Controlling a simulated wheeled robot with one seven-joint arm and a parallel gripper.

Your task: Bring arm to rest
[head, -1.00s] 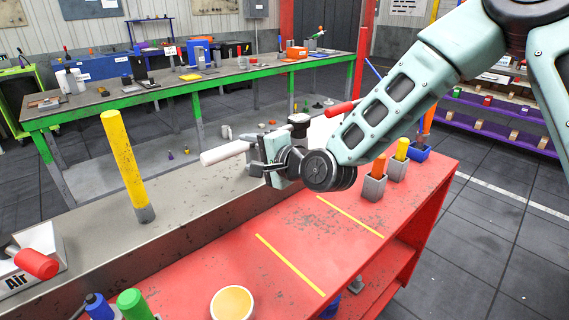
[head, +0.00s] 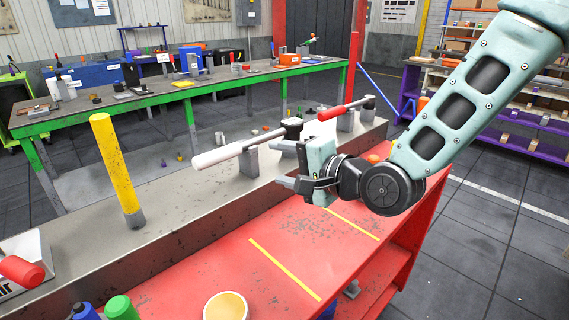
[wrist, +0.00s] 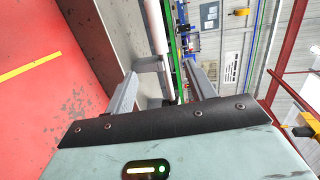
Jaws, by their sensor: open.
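My gripper (head: 281,166) is in the middle of the head view, above the red bench near its back edge. Its two fingers are apart and point left, with nothing seen between them. The fingers also show spread in the wrist view (wrist: 165,75). My gripper appears clear of the axle. My forearm reaches in from the upper right.
A yellow post (head: 117,165) stands on the grey bench (head: 180,205) at left. My arm mostly hides an orange item (head: 374,158). A green-edged table (head: 120,112) stands behind.

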